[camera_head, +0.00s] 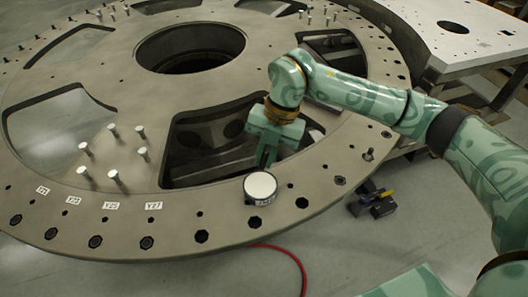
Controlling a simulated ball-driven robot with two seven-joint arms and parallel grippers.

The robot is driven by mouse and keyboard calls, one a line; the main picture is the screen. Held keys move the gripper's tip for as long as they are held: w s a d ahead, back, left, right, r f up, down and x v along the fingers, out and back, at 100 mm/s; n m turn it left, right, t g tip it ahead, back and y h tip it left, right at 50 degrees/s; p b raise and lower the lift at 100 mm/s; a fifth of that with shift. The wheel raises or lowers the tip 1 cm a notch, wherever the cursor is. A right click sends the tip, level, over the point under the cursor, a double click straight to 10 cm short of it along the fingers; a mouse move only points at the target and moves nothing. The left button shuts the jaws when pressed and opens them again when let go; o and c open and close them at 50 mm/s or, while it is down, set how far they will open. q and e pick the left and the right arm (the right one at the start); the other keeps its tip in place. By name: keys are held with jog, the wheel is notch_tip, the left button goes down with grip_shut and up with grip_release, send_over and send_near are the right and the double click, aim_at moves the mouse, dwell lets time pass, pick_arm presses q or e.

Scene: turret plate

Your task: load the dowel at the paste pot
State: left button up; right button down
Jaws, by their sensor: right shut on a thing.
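The paste pot (260,188) is a short round pot with a white top and a dark side. It stands on the near rim of the grey turret plate (225,225), with a label on its front. My right gripper (266,163) points down just behind the pot, near the edge of a plate opening. Its fingers are shut on the dowel, which is too small and too covered by them to make out clearly. I cannot tell whether it touches the paste. My left gripper is out of view.
Several silver pins (113,175) stand upright on the plate at the left. Labels such as Y27 (153,206) mark the near rim. A dark tool (374,200) and a red hose (293,257) lie on the floor. A metal table (465,40) stands at the upper right.

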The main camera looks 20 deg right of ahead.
jog(key=m, duration=0.1)
jog(key=m+t, duration=0.1)
jog(key=m, duration=0.1)
jog(key=shift+w+a+f, duration=0.15)
jog(key=shift+a+f, duration=0.05)
jog(key=shift+f, duration=0.1)
notch_tip(320, 180, down, 6)
jog(key=b, duration=0.5)
jog(key=shift+f+b, duration=0.35)
jog(key=shift+f, duration=0.1)
dwell(0.7)
jog(key=shift+f+p, duration=0.1)
jog(key=shift+p, duration=0.25)
dwell(1.3)
notch_tip(320, 180, up, 7)
jog(key=p, duration=0.6)
